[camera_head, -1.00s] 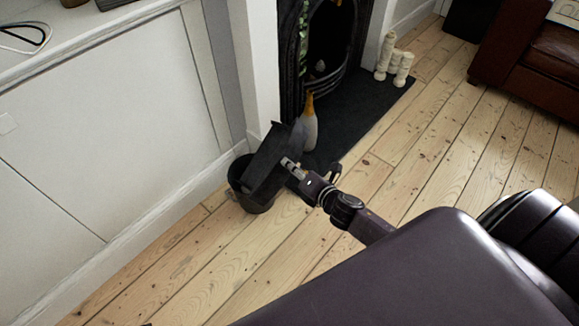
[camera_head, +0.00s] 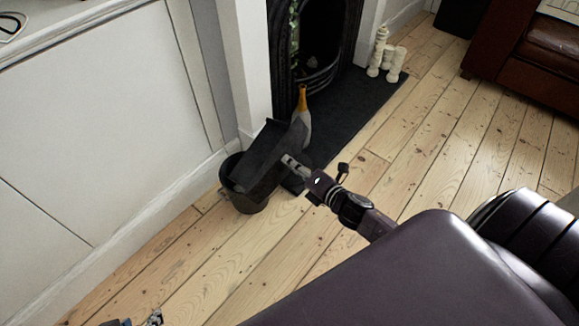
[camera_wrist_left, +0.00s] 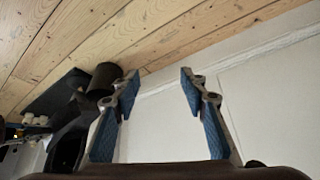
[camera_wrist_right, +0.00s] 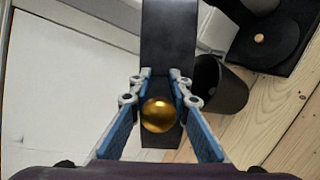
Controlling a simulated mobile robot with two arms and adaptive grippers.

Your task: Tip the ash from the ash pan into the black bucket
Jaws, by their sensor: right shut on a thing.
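The dark ash pan (camera_head: 268,152) is held tilted above the black bucket (camera_head: 248,202), with its lower left end over the bucket's mouth. My right gripper (camera_head: 289,162) is at the pan's right side. In the right wrist view it is shut on the pan's gold knob (camera_wrist_right: 158,115), with the pan (camera_wrist_right: 168,40) stretching away and the bucket (camera_wrist_right: 222,88) to the right. I cannot see any ash. My left gripper (camera_head: 140,320) barely shows at the bottom left. In the left wrist view it is open and empty (camera_wrist_left: 159,78), with the bucket (camera_wrist_left: 103,80) beyond it.
A fireplace with a dark hearth (camera_head: 345,110) is behind the bucket. A white cabinet (camera_head: 100,120) borders the left. The floorboards in front are clear.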

